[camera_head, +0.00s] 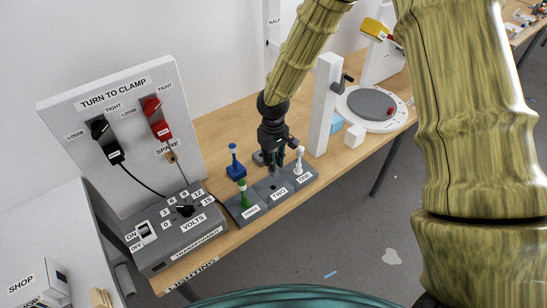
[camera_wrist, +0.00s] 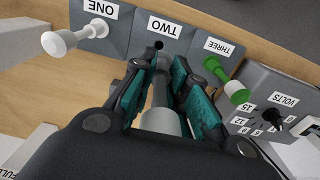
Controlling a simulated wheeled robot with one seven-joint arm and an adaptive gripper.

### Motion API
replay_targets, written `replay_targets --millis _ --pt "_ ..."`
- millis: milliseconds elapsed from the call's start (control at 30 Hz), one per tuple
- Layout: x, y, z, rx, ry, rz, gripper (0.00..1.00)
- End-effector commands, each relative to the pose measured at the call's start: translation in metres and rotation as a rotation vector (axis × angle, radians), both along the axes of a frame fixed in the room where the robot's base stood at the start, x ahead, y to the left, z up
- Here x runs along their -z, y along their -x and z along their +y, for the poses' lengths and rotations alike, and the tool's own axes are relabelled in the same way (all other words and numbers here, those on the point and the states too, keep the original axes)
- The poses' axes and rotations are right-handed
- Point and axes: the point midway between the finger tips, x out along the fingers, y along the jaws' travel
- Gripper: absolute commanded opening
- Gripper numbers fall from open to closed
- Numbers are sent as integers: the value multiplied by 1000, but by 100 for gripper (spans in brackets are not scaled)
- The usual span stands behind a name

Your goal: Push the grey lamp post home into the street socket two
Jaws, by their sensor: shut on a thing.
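The grey lamp post (camera_wrist: 163,118) is held between the teal pads of my gripper (camera_wrist: 162,82) in the wrist view, its thin end pointing toward the block. Street socket two (camera_wrist: 172,30) is a grey block labelled TWO with a dark round hole. The hole shows uncovered just beyond the post's end, so the post appears to be outside it. In the head view my gripper (camera_head: 272,160) points down over the back of socket two (camera_head: 287,185), and its fingers mostly hide the post. The height of the post above the block is hard to tell.
A white post (camera_head: 299,158) stands in socket one, and a green post (camera_head: 242,192) in socket three, close on either side. A blue post (camera_head: 234,160) stands behind. The transformer box (camera_head: 180,228) is at left; a white upright (camera_head: 325,105) and turntable (camera_head: 372,107) are at right.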

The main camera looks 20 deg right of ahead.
Motion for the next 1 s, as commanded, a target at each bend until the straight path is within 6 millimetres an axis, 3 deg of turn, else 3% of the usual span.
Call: replay_targets --millis 200,1000 --pt "0 -1 -2 5 0 2 0" --pt "55 -1 -3 7 0 2 0"
